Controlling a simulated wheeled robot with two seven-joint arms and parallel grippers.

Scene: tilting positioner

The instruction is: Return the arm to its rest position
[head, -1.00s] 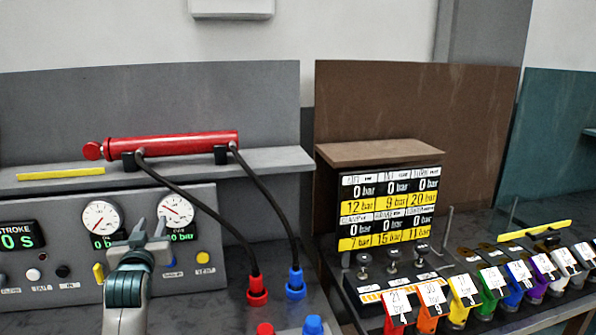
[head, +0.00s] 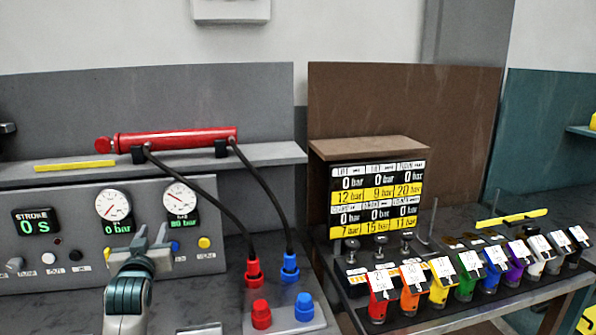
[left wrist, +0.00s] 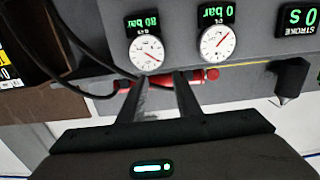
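My left gripper (head: 151,238) is raised in front of the grey gauge panel (head: 80,190), its fingers pointing toward it. In the left wrist view its two fingers (left wrist: 163,82) stand apart with nothing between them, so it is open and empty. Two round gauges, a left one (head: 113,206) and a right one (head: 180,198), sit above the gripper in the head view. The gripper hides part of the panel's lower row. My right gripper is in neither view.
A red cylinder (head: 180,139) lies on the shelf behind the panel. Two black hoses run from it to a red connector (head: 253,272) and a blue connector (head: 290,268). A brown cabinet with pressure displays (head: 377,200) and several coloured tagged items (head: 440,285) stand right.

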